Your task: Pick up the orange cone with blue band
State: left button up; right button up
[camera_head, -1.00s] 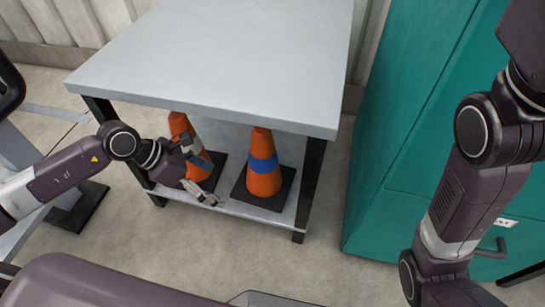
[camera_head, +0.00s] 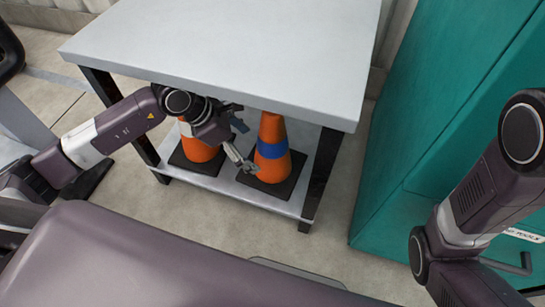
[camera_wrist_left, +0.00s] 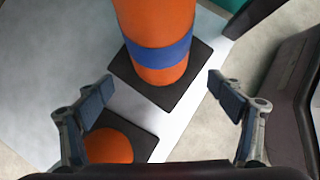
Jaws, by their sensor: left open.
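The orange cone with a blue band (camera_head: 271,149) stands upright on its black square base on the lower shelf of a grey table. It also shows at the top middle of the left wrist view (camera_wrist_left: 157,38), ahead of the fingers. My left gripper (camera_head: 240,140) is open and empty, just left of this cone and apart from it. Its two fingers show spread wide in the left wrist view (camera_wrist_left: 162,95). A second orange cone (camera_head: 197,150) stands to the left on the same shelf, partly hidden by my left arm. My right gripper is out of view.
The grey table top (camera_head: 220,50) overhangs the shelf and cones. A dark table leg (camera_head: 322,172) stands right of the banded cone. A teal cabinet (camera_head: 430,130) is at the right. The shelf's front side is open.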

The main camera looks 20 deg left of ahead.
aim_at(268, 146)
pick_arm(q)
jog(key=w+d, duration=0.1)
jog(key=d, duration=0.2)
jog(key=w+d, duration=0.1)
jog(key=shift+w+d+f+b, duration=0.2)
jog(key=shift+w+f+b, duration=0.1)
jog(key=shift+f+b, duration=0.05)
jog(key=shift+w+d+f, duration=0.1)
jog(key=shift+f, duration=0.05)
jog(key=shift+f, duration=0.25)
jog(key=shift+c, duration=0.5)
jog(key=c, duration=2.1)
